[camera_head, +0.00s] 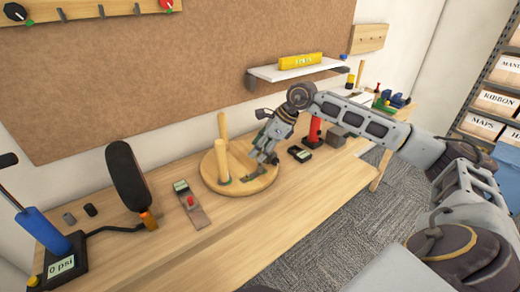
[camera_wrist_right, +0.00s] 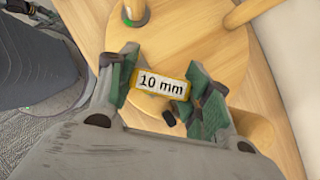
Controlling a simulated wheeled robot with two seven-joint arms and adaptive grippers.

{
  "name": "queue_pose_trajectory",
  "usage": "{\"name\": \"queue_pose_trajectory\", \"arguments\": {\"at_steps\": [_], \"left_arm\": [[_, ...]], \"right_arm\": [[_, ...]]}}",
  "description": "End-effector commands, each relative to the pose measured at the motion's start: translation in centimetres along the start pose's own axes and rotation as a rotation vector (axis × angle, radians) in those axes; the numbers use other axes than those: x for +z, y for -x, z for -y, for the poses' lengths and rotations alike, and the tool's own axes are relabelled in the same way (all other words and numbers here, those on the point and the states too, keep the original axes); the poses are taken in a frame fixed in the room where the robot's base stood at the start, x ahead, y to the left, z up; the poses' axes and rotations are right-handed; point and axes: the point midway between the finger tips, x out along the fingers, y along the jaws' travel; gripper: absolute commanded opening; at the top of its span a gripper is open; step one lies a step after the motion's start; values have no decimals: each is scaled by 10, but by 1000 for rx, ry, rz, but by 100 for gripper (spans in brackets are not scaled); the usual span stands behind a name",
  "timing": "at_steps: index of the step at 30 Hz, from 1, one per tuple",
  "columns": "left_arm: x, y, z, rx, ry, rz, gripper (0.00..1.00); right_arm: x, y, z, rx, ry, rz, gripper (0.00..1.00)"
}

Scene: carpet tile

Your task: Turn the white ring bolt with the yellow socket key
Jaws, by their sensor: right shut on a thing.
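My right gripper (camera_head: 262,158) is over the right part of a round wooden board (camera_head: 212,172) on the bench. In the right wrist view, the gripper (camera_wrist_right: 162,88) is shut on the yellow socket key (camera_wrist_right: 160,85), whose white label reads "10 mm". The key lies between the green finger pads, above the board (camera_wrist_right: 200,40). Its lower end is hidden, so I cannot tell whether it touches a bolt. I cannot make out the white ring bolt in either view. My left gripper is not in view.
Wooden posts (camera_head: 223,128) stand on the board. A device with a red button (camera_head: 190,200) lies left of it; a small black meter (camera_head: 299,153) and a red-handled tool (camera_head: 315,130) are to its right. The bench front is clear.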

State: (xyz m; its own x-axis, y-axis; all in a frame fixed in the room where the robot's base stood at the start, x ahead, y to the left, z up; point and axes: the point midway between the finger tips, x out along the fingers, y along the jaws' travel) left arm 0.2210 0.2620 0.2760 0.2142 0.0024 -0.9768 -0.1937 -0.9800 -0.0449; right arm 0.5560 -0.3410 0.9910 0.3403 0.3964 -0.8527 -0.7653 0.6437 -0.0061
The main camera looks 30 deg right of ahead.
Motion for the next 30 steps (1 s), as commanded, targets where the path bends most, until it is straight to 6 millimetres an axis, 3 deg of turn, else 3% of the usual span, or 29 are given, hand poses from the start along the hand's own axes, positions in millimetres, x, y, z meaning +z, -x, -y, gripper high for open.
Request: {"name": "queue_pose_trajectory", "arguments": {"at_steps": [12, 30], "left_arm": [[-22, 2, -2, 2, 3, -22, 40], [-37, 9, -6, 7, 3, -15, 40]], "right_arm": [[0, 0, 0, -56, -86, 1, 0], [0, 0, 0, -124, -198, 0, 0]]}}
